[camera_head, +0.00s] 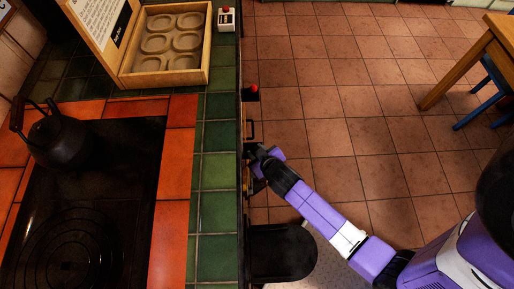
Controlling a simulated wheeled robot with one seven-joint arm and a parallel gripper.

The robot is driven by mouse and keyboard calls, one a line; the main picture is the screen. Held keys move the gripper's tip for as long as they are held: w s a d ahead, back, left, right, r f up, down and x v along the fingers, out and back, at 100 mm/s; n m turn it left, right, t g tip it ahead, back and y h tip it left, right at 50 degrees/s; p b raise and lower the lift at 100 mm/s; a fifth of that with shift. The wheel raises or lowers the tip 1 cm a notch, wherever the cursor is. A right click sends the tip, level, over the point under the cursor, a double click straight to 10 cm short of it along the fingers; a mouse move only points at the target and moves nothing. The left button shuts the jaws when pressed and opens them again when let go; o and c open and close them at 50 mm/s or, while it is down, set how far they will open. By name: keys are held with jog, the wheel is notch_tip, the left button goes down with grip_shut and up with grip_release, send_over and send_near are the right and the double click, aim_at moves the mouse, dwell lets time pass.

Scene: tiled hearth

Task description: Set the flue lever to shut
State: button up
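A short lever with a red knob (252,90) sticks out from the front edge of the hearth, toward the floor side. It looks like the flue lever, but no label or shut mark is legible here. My gripper (257,166) is lower in the picture at the same front face, apart from the red knob. It is beside the front, just below a dark bracket-shaped handle (252,131). Its fingers are small, dark and partly hidden by my wrist, so whether they touch or hold anything is unclear.
A black kettle (62,138) stands on the dark cooktop (130,150). An open wooden box (165,45) and a small white device with a red top (226,18) sit on green tiles. A dark rounded shelf (283,253) juts out below my arm. A wooden table (470,60) stands right; floor between is clear.

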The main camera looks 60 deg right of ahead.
jog(key=shift+o, duration=1.1)
jog(key=shift+a, duration=0.1)
jog(key=v, duration=0.7)
jog(key=shift+s+r, duration=0.25)
jog(key=shift+r, duration=0.05)
